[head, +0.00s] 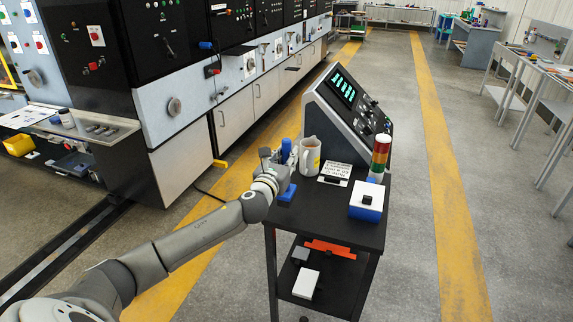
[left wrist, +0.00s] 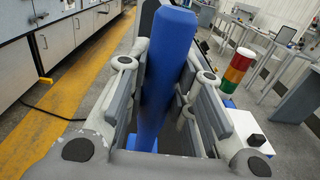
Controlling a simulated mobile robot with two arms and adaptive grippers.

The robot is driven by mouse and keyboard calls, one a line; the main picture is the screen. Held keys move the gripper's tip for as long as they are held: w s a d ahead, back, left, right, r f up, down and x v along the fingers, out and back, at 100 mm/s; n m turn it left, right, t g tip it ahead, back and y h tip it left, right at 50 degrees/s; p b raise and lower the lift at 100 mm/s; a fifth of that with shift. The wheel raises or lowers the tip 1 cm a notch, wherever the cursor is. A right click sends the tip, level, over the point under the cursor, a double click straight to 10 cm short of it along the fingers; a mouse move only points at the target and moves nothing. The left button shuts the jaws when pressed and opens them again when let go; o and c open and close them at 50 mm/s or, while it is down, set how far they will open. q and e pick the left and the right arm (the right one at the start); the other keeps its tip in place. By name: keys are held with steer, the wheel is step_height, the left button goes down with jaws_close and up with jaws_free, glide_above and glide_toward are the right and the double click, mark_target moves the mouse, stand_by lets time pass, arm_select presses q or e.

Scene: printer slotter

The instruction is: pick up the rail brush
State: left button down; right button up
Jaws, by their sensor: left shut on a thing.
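The rail brush (head: 286,149) shows as an upright blue handle at the left edge of the black cart top. My left gripper (head: 274,167) is around the handle and shut on it. In the left wrist view the blue handle of the rail brush (left wrist: 168,60) runs between the two grey finger pads of my left gripper (left wrist: 165,95). A blue block (head: 287,192) shows just below the gripper, at the cart top; I cannot tell whether it is part of the brush. The brush's lower end is mostly hidden. My right gripper is not in view.
On the black cart (head: 322,222), a light jug (head: 309,157) stands close right of the gripper. A printed card (head: 335,174), a control console (head: 345,105), a signal light (head: 380,155) and a blue-white box (head: 367,200) are further right. The cart's front is clear.

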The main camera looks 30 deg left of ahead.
mark_target(290, 145)
arm_select(q)
steer(key=s+r, duration=0.1)
steer(key=s+d+r, duration=0.1)
steer(key=r, duration=0.1)
steer(key=s+r, duration=0.1)
steer(key=shift+d+r, duration=0.2)
steer(key=shift+d, duration=0.2)
steer(key=s+d+r+b, duration=0.1)
steer(key=s+d+r, duration=0.2)
steer(key=s, duration=0.4)
steer(key=shift+s+d+r, duration=0.15)
steer(key=shift+d+r, duration=0.2)
steer(key=shift+d, duration=0.55)
